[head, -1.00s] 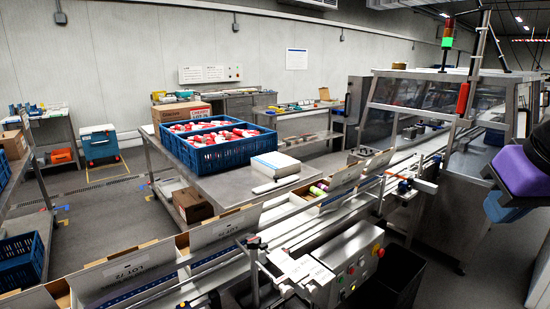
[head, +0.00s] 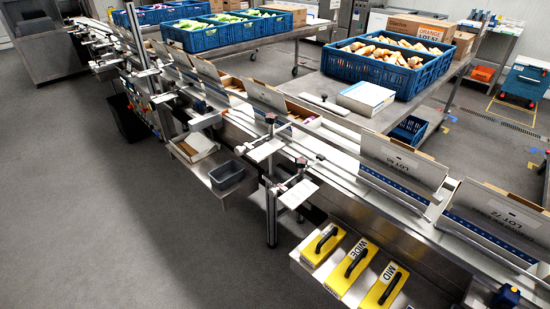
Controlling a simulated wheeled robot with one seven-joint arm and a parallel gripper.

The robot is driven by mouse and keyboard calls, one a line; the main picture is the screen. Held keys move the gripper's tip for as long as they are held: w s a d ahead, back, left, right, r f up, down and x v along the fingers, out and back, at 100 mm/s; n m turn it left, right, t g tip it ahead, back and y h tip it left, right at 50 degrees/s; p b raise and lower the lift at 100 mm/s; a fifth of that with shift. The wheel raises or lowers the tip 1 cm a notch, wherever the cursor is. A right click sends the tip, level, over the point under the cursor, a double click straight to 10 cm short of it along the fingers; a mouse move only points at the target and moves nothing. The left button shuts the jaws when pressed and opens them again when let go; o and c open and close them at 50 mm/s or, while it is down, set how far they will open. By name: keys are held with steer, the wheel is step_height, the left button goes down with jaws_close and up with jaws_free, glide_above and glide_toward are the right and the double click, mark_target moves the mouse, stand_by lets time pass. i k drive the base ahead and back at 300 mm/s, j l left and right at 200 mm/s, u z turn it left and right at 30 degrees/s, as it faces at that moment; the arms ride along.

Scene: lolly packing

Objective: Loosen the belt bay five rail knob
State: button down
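The belt line (head: 345,152) runs from the upper left to the lower right of the head view. Dark and red rail knobs stand along its near side: one upper knob (head: 270,118), one further right (head: 301,163) and a lower one (head: 279,188). White tags hang near them, an upper tag (head: 265,150) and a lower tag (head: 298,193). Their print is too small to read, so I cannot tell which knob is bay five's. My gripper is not in view.
Yellow blocks lie on a steel shelf at the front, one marked WIDE (head: 352,262) and one MID (head: 384,287). A grey bin (head: 227,175) sits left of them. Open cartons (head: 400,165) line the belt. Blue crates (head: 385,70) stand behind. The floor (head: 120,220) at left is clear.

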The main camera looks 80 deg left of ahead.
mark_target(301, 163)
steer(key=u, duration=2.3)
steer(key=i+u, duration=0.35)
steer(key=u, duration=0.15)
steer(key=i+l+u, duration=0.1)
steer(key=i+u, duration=0.35)
steer(key=k, duration=0.1)
